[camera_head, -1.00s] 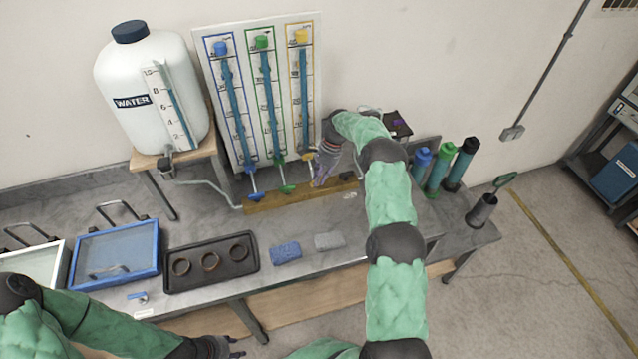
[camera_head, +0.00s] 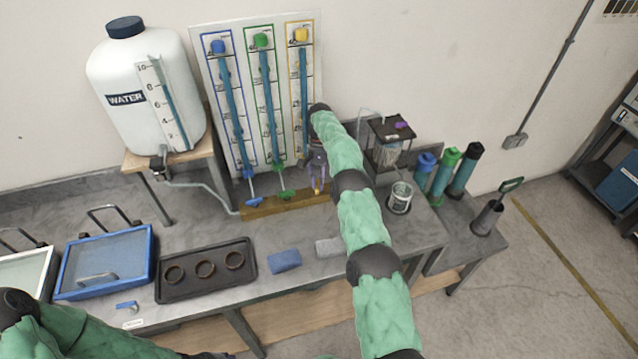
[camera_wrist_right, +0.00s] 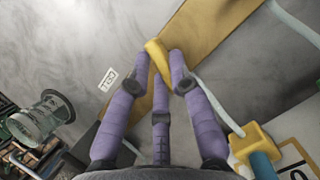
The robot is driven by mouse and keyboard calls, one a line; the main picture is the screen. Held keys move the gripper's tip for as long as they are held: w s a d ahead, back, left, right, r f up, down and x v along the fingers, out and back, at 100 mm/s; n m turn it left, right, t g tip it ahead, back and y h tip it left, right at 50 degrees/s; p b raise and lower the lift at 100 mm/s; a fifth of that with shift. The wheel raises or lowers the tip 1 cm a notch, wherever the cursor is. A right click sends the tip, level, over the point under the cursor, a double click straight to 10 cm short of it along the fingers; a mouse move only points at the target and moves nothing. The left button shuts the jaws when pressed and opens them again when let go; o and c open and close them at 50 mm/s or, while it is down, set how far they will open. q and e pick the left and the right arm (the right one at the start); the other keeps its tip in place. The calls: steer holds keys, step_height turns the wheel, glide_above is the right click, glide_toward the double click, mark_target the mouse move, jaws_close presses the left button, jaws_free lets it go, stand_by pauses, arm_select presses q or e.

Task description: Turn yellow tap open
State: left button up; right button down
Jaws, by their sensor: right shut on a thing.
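The yellow tap is at the foot of the yellow-framed tube, the rightmost on the white board. Its yellow lever (camera_wrist_right: 157,62) shows between my fingers in the right wrist view, and its yellow body (camera_wrist_right: 252,142) is at the lower right there. My right gripper (camera_head: 317,182) points down at the tap, and its purple fingers (camera_wrist_right: 160,72) are shut on the lever. In the head view the gripper hides much of the tap. My left arm is at the bottom left; only a dark sliver of its hand end (camera_head: 213,355) shows at the lower edge.
Blue (camera_head: 252,201) and green (camera_head: 285,194) taps stand just left of my right gripper, above a wooden strip (camera_head: 262,209). A white water tank (camera_head: 120,80) stands at left. A clear cup (camera_head: 400,198) and a dark-topped stand (camera_head: 391,128) are right of my arm.

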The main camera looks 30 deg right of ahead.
steer(key=shift+n+h, duration=0.3)
steer(key=shift+n, duration=0.3)
steer(key=c, duration=1.1)
jaws_free()
steer(key=shift+w, duration=0.1)
